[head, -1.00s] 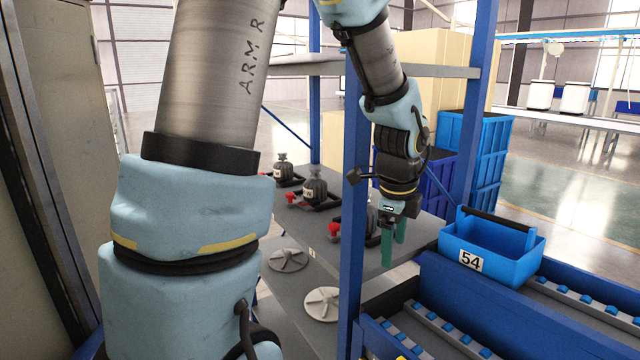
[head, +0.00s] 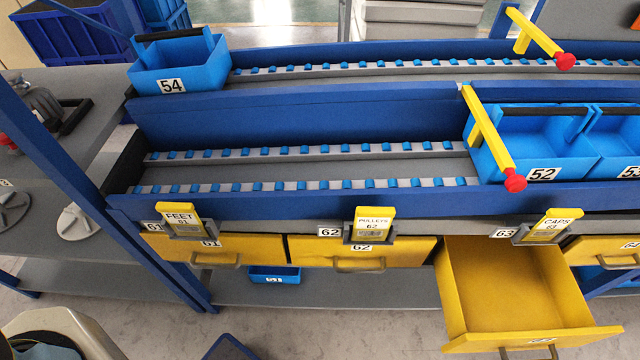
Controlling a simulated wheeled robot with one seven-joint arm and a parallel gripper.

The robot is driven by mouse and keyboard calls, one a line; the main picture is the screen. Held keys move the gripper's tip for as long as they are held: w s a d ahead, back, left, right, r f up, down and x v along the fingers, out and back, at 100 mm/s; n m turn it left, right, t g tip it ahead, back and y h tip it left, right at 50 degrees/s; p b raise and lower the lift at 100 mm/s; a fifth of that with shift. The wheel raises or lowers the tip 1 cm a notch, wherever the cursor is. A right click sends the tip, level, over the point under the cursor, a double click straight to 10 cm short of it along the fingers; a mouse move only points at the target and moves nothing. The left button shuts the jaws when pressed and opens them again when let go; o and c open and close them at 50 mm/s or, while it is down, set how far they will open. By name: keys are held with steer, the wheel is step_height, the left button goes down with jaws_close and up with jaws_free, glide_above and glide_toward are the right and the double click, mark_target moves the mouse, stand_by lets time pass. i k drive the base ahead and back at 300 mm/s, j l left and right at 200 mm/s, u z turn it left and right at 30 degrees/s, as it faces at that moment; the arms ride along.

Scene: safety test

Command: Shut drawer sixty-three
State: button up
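Drawer sixty-three (head: 520,290) is a yellow drawer at the lower right of the head view, under the label holder reading CAPS 63 (head: 548,227). It is pulled well out from the rack, and its inside looks empty. Its front panel (head: 530,340) and grey handle (head: 528,352) lie at the bottom edge of the picture, the handle partly cut off. My gripper is not in the current view.
Drawers 61 (head: 210,250) and 62 (head: 330,250) are shut to the left; drawer 64 (head: 605,250) is to the right. Above are roller lanes with blue bins 54 (head: 178,65) and 52 (head: 540,150). Yellow bars with red tips (head: 490,140) jut out. Floor (head: 330,330) in front of drawer 62 looks clear.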

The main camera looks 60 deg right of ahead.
mark_target(496, 295)
steer(key=k+j+z, duration=0.1)
steer(key=z, duration=1.1)
steer(key=k+l+z, duration=0.2)
steer(key=k+z, duration=0.2)
steer(key=k+l+z, duration=0.75)
steer(key=k+l, duration=0.35)
steer(key=l, duration=0.15)
steer(key=k+l, duration=0.35)
steer(key=l, duration=0.15)
steer(key=u, duration=0.45)
steer(key=i+u, duration=0.1)
steer(key=u, duration=0.35)
steer(key=l+u, duration=0.1)
steer(key=u, duration=0.3)
steer(key=i+l+u, duration=0.1)
steer(key=u, duration=0.35)
